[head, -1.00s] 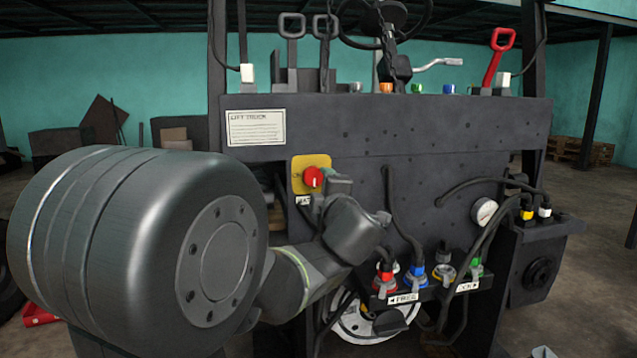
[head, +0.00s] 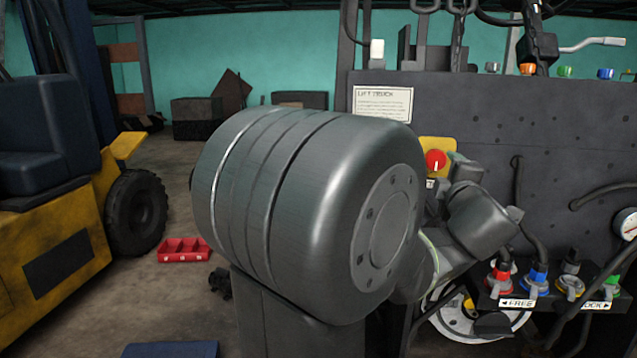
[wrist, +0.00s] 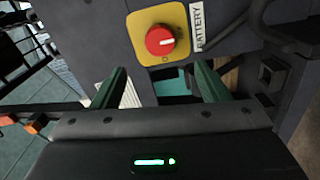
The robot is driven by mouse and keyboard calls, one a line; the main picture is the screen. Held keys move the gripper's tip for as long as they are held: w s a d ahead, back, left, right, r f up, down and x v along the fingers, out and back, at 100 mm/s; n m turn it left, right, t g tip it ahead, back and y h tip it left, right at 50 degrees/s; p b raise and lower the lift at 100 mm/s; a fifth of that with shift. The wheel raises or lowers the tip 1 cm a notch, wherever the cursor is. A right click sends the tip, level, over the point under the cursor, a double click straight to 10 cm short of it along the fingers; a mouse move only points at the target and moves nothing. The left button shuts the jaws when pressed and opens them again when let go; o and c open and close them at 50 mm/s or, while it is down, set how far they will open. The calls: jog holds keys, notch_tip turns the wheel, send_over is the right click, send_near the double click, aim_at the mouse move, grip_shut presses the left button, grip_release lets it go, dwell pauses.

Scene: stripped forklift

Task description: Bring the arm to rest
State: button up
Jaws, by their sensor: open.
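My gripper (wrist: 160,82) is open, its two green fingers apart with nothing between them. In the wrist view it is just below a yellow plate with a red rotary knob (wrist: 160,40), marked BATTERY beside it. The fingertips are hidden there. I cannot tell whether the fingers touch anything.
The truck's dark panel (head: 480,120) is close ahead. Below it, coloured connectors (head: 537,280) and hoses (head: 519,200) lie near my wrist. A steering column and levers rise above. At left are a yellow forklift (head: 60,250) and a red tray (head: 184,250) on the open floor.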

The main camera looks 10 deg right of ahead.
aim_at(436, 161)
jog(key=x, duration=1)
jog(key=shift+w+b, duration=0.3)
jog(key=shift+b, duration=0.1)
jog(key=shift+s, duration=0.1)
